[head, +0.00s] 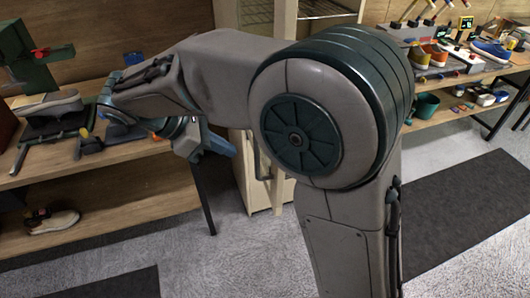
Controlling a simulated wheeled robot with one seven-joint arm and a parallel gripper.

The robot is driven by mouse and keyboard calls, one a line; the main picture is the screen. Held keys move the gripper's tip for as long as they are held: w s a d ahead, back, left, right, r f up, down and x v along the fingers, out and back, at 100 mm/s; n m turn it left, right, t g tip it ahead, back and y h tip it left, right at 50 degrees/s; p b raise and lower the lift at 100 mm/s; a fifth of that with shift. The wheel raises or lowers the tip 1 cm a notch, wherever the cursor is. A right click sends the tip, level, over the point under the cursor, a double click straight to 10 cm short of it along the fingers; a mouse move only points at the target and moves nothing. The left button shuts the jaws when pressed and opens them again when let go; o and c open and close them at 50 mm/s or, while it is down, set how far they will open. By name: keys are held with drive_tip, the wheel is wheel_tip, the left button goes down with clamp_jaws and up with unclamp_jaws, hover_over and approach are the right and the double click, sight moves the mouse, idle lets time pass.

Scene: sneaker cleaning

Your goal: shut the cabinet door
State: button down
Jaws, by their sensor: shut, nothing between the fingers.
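The pale cabinet (228,12) stands behind my arm in the middle of the head view, and the arm hides much of it. A light panel low on it, likely the door (247,182), shows below the arm with a dark bar handle (257,160). I cannot tell how far the door stands open. My gripper (222,147) is left of this handle, in front of the cabinet side, pointing right and down. It is shut and empty. Whether it touches the panel is unclear.
A wooden workbench (150,148) with a sneaker (48,106) and tools stands at left, with another shoe (52,220) on its lower shelf. A shelf (455,80) with shoes and a green pot (427,105) is at right. Dark mats (475,215) lie on open grey floor.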

drive_tip(key=w+d+f+p, duration=0.1)
drive_tip(key=d+f, duration=0.3)
drive_tip(key=d, duration=0.4)
drive_tip(key=shift+w+d+f+p, duration=0.25)
drive_tip(key=shift+w+f+p, duration=0.05)
drive_tip(key=shift+w+p, duration=0.15)
